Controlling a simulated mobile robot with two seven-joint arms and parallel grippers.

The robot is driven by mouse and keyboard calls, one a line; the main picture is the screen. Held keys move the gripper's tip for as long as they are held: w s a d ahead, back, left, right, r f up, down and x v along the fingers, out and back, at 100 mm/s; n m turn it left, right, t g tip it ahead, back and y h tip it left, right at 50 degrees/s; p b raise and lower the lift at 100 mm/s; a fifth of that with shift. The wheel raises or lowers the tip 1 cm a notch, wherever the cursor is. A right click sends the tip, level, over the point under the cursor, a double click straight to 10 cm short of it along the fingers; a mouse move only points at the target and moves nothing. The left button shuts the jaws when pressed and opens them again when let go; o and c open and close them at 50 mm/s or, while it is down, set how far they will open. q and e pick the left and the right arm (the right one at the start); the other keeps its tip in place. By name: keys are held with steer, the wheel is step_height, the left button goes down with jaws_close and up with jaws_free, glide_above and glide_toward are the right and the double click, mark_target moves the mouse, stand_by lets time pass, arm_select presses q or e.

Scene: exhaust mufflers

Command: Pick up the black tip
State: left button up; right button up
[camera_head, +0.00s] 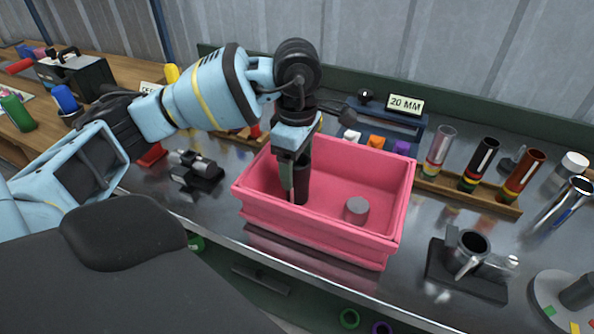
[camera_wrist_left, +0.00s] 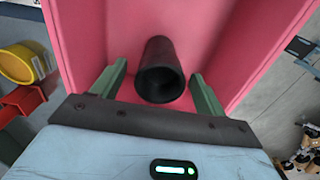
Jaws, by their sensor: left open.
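The black tip (camera_head: 302,182) is a dark hollow cylinder standing in the left part of the pink bin (camera_head: 318,238). In the left wrist view the black tip (camera_wrist_left: 160,72) shows its open round end, between the two green fingers. My left gripper (camera_head: 290,183) points down into the bin, right at the tip. The left gripper (camera_wrist_left: 157,88) is open, with a gap visible on each side of the tip. In the head view the gripper partly hides the tip. My right gripper is not in view.
A grey cylinder (camera_head: 356,209) sits in the right part of the bin. The bin walls (camera_wrist_left: 260,45) rise around the gripper. A rack (camera_head: 450,188) with upright tubes stands right of the bin. A metal clamp fixture (camera_head: 468,262) is at front right.

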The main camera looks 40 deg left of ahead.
arm_select(q)
steer(key=c, duration=1)
step_height(320, 180, up, 10)
steer(key=shift+f+p, duration=0.25)
steer(key=shift+p, duration=0.05)
steer(key=shift+r, duration=0.3)
steer(key=shift+d, duration=0.1)
